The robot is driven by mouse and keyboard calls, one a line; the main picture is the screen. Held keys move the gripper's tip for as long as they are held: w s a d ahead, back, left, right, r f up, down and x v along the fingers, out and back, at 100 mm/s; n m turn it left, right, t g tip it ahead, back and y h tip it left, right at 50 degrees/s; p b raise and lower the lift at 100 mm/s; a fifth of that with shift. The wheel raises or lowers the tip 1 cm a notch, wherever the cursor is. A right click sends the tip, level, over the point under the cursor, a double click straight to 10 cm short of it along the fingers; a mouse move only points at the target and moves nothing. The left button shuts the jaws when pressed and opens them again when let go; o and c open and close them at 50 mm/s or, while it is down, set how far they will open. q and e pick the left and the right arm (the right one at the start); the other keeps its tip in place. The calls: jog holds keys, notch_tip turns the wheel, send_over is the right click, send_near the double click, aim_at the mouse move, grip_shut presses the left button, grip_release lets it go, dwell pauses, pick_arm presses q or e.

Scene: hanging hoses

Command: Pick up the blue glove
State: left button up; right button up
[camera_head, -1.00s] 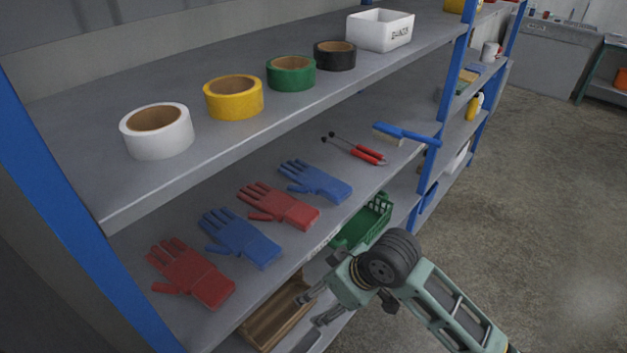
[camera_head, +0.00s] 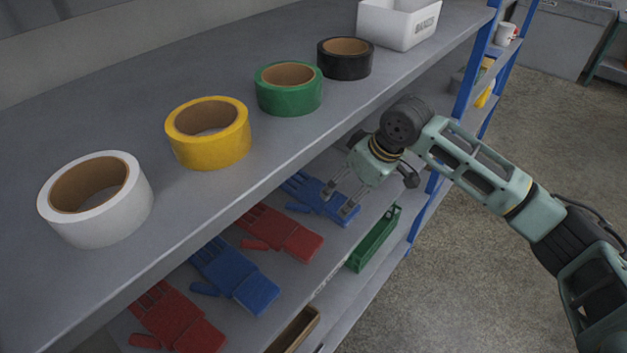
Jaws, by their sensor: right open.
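Two blue gloves lie on the middle shelf (camera_head: 258,222). The nearer blue glove (camera_head: 240,280) lies between two red gloves. The farther blue glove (camera_head: 325,203) lies at the right end of the glove row, its fingers partly hidden by the upper shelf's edge. My right gripper (camera_head: 337,202) is open and empty, coming in from the right. Its fingertips appear over the farther blue glove; I cannot tell whether they touch it. My left gripper is not in view.
Red gloves (camera_head: 283,233) (camera_head: 178,322) lie beside the blue ones. The upper shelf (camera_head: 215,205) overhangs them and carries white, yellow, green and black tape rolls and a white bin (camera_head: 398,22). A green crate (camera_head: 374,240) sits below. Open floor lies right.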

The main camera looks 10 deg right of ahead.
aim_at(340, 204)
jog(key=shift+a+f, duration=0.15)
jog(key=shift+f, duration=0.15)
jog(key=shift+s+a+f+p, duration=0.2)
jog(key=shift+s+f+p, duration=0.2)
jog(key=shift+s+p, duration=0.1)
jog(key=shift+p+x, duration=0.55)
jog(key=shift+x, duration=0.65)
jog(key=shift+w+a+f, duration=0.1)
jog(key=shift+w+f, duration=0.3)
jog(key=shift+f, duration=0.15)
jog(key=shift+w+f, duration=0.35)
jog(key=shift+f, duration=0.25)
jog(key=shift+s, duration=0.15)
jog(key=shift+f, duration=0.1)
jog(key=c, duration=1.1)
jog(key=shift+c, duration=0.7)
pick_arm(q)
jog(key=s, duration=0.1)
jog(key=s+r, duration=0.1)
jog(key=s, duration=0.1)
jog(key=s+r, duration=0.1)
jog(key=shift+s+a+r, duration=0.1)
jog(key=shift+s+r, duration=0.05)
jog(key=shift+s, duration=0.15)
